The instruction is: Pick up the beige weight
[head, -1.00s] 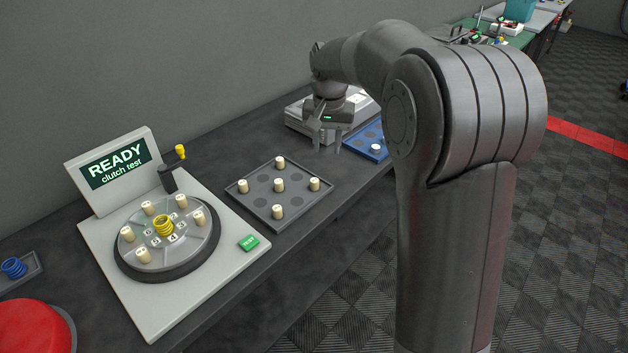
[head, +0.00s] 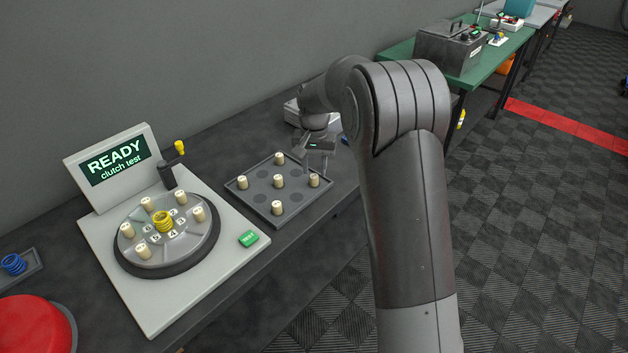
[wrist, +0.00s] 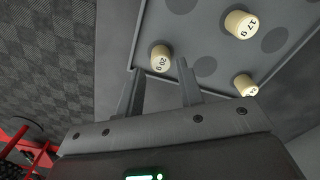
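Several small beige cylindrical weights stand in a dark grey tray (head: 243,203) with round recesses. The rightmost beige weight (head: 314,181) is close below my gripper (head: 316,167). In the wrist view, a beige weight marked 20 g (wrist: 160,60) shows between and just beyond the tips of my gripper (wrist: 159,68). The fingers are apart with nothing held. A beige weight marked 17 g (wrist: 238,23) and another beige weight (wrist: 245,85) stand farther right in that view. More beige weights (head: 148,204) stand on the round plate of the clutch tester.
The clutch tester (head: 230,268) with a READY screen (head: 113,162), yellow spring (head: 163,222) and green button (head: 248,239) stands left of the tray. A red round object (head: 30,325) and a blue spring (head: 14,264) are at far left. A green table (head: 490,62) stands behind right.

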